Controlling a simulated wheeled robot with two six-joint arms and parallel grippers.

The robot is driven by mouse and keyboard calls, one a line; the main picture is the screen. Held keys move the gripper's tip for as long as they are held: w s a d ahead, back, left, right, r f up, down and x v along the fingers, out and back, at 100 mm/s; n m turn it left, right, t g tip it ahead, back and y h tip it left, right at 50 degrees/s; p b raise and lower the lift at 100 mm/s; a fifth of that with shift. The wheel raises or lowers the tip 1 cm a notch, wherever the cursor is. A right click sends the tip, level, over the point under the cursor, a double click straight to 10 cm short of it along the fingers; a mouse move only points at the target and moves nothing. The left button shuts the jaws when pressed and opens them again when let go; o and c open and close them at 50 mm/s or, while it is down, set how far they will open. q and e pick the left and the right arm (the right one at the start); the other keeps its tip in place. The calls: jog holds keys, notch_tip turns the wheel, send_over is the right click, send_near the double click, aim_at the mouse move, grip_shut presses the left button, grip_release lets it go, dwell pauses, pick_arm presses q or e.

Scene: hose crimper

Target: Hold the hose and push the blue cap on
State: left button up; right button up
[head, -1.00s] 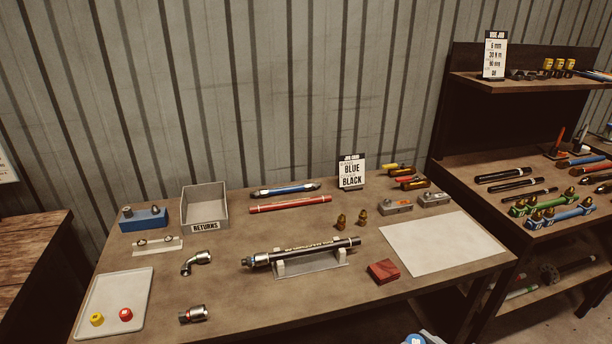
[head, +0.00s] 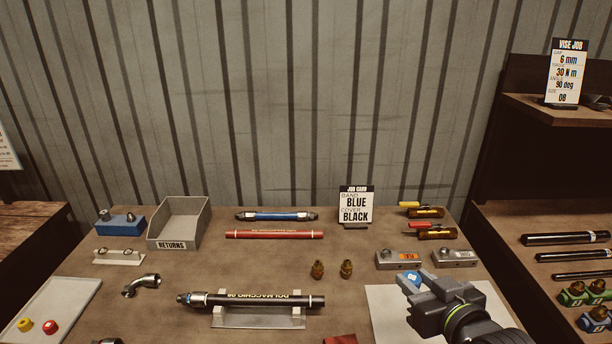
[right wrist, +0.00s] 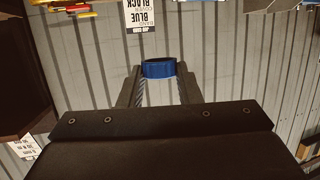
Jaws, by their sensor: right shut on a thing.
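The black hose (head: 258,300) lies across a grey cradle (head: 232,319) on the bench, with a metal fitting at its left end and a bare right end. My right gripper (head: 413,281) is to the right of the hose, over the white sheet. It is shut on the blue cap (head: 411,276), which also shows between the fingertips in the right wrist view (right wrist: 158,68). The cap is apart from the hose. My left gripper is not in view.
A job card (head: 355,205) reading BLUE and BLACK stands at the back. Two brass fittings (head: 318,269) stand behind the hose's right end. Grey blocks (head: 398,260) sit behind my right gripper. A returns bin (head: 180,222) and a tray (head: 62,300) with yellow and red caps are left.

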jog(key=r+h, duration=0.1)
jog(key=w+r+m+h, duration=0.1)
jog(key=r, duration=0.1)
jog(key=r+m+b, duration=0.1)
jog(key=shift+w+a+r+h, duration=0.2)
jog(key=shift+w+h, duration=0.1)
jog(key=shift+h, duration=0.1)
jog(key=shift+r+m+h, duration=0.25)
jog(key=shift+m+h, duration=0.05)
jog(key=shift+w+d+r, duration=0.1)
jog(key=shift+d+r, duration=0.1)
jog(key=shift+d, duration=0.05)
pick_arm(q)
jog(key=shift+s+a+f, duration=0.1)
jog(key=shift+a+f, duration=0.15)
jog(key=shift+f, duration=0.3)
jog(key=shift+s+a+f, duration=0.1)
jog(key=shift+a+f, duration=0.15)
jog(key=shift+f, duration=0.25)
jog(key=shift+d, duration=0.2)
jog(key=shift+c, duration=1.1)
